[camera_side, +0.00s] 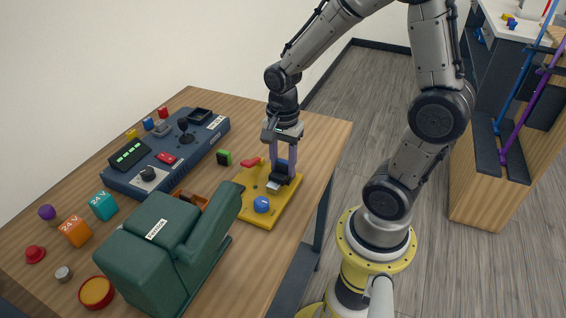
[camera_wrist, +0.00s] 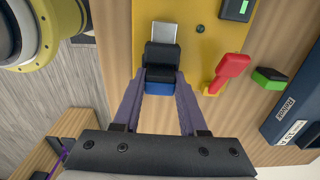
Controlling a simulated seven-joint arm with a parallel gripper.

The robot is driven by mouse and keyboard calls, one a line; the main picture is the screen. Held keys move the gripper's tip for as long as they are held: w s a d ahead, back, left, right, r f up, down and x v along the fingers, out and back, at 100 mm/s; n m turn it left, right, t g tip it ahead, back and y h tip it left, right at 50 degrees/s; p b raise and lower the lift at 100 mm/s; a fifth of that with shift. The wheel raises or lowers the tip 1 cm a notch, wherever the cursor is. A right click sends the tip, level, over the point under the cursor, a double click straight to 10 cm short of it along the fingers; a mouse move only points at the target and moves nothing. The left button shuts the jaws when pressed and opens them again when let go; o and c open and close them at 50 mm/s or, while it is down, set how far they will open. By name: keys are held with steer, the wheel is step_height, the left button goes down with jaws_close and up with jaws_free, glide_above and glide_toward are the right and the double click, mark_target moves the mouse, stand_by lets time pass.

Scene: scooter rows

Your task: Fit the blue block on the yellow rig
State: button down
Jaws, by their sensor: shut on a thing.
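The yellow rig (camera_side: 256,212) lies on the table near its right edge; its plate also shows in the wrist view (camera_wrist: 205,50). My gripper (camera_side: 284,168) points down over the rig's far part.
A blue control console (camera_side: 195,150) and a large green machine (camera_side: 165,250) fill the table's left and front.

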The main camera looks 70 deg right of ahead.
steer(key=shift+f, duration=0.35)
steer(key=shift+c, duration=1.8)
jaws_free()
steer(key=o, duration=0.4)
steer(key=shift+c, duration=0.2)
steer(key=shift+r, duration=0.1)
steer(key=shift+r, duration=2.95)
